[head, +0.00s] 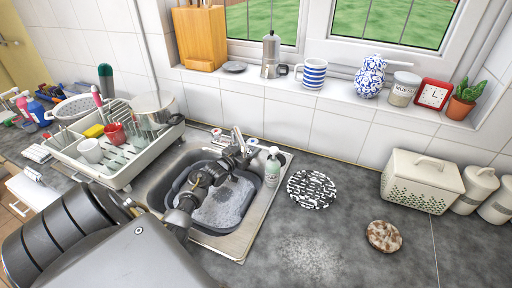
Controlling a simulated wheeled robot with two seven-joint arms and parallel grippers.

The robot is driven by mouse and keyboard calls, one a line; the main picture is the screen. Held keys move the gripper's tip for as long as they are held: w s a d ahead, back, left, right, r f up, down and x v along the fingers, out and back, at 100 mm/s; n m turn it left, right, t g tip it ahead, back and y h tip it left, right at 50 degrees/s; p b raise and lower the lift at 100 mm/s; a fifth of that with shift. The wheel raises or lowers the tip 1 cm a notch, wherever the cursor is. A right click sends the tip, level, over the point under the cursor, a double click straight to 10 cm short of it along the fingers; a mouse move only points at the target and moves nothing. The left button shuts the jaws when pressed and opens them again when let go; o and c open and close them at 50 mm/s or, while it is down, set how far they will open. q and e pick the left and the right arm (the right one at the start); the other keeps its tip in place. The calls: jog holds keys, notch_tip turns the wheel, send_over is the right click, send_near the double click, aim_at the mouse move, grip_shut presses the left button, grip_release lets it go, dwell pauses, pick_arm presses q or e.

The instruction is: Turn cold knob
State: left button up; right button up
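The chrome tap (238,136) stands at the back edge of the sink. A small pale knob with a reddish mark (216,132) shows to the left of the tap. Another small pale knob (252,142) shows to its right, close to my gripper. My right gripper is out of view.
A grey basin of suds (227,207) sits in the sink under my arm. A soap bottle (273,167) stands just right of my gripper. A loaded dish rack (118,172) is on the left. A patterned round mat (311,189) lies on the right counter, which is mostly free.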

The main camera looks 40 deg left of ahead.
aim_at(256, 142)
pick_arm(q)
jog(key=w+b, duration=0.1)
jog(key=w, duration=0.1)
jog(key=w+b, duration=0.1)
jog(key=w, duration=0.1)
jog(key=shift+a+f, duration=0.15)
jog(key=shift+f, duration=0.05)
jog(key=shift+w+r+b, duration=0.2)
jog(key=shift+w+b, duration=0.1)
jog(key=shift+w, duration=0.1)
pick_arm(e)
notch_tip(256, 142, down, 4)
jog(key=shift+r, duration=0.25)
pick_arm(q)
jog(key=c, duration=1)
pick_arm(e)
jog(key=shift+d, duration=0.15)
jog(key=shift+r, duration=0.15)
